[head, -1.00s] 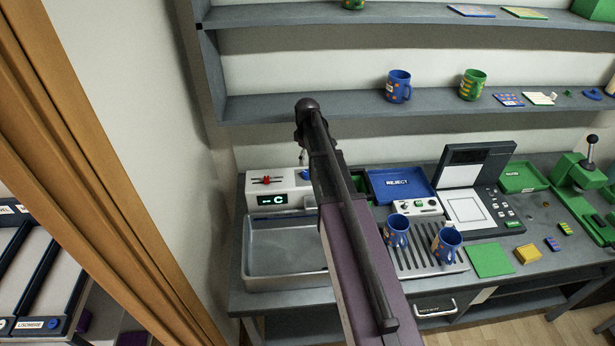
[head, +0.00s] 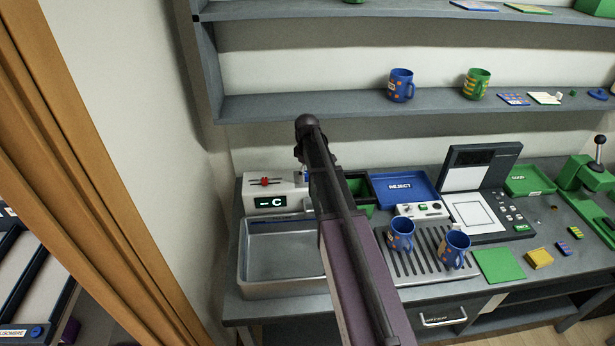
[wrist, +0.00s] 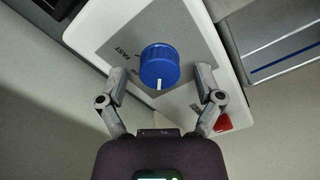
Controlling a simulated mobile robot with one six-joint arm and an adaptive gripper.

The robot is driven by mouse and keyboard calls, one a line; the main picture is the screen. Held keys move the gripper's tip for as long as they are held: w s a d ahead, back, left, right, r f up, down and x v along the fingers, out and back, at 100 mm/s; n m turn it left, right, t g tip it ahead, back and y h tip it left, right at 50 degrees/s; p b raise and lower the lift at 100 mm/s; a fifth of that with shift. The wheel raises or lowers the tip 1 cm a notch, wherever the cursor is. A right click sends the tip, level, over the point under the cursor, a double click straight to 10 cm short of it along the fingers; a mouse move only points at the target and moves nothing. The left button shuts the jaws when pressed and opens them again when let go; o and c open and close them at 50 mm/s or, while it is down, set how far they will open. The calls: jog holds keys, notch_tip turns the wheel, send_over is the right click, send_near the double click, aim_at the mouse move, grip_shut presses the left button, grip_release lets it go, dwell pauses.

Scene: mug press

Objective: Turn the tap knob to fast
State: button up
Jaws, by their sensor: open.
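The tap knob (wrist: 160,66) is a round blue dial on a grey plate of a white housing in the wrist view. Its white pointer mark faces the bottom of the picture, toward my gripper. The word FAST is printed up and left of the knob; other lettering is too small to read. My gripper (wrist: 160,74) is open, with one finger on each side of the knob and gaps visible. In the head view the white tap unit (head: 290,186) stands behind the sink, with a display reading "-- C". My arm hides most of the knob there.
A red slider (head: 264,181) sits on the tap unit. The metal sink (head: 241,262) is in front. To the right are a blue REJECT tray (head: 425,200), two blue mugs (head: 401,236) on a drip grate and a scale-like device (head: 475,212). A shelf (head: 300,108) runs above.

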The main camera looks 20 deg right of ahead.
jog(key=shift+f, duration=0.1)
jog(key=shift+c, duration=0.3)
jog(key=c, duration=1.1)
jog(key=shift+m, duration=0.3)
jog(key=m, duration=0.8)
jog(key=shift+m, duration=0.4)
jog(key=m, duration=1)
jog(key=shift+m, duration=0.4)
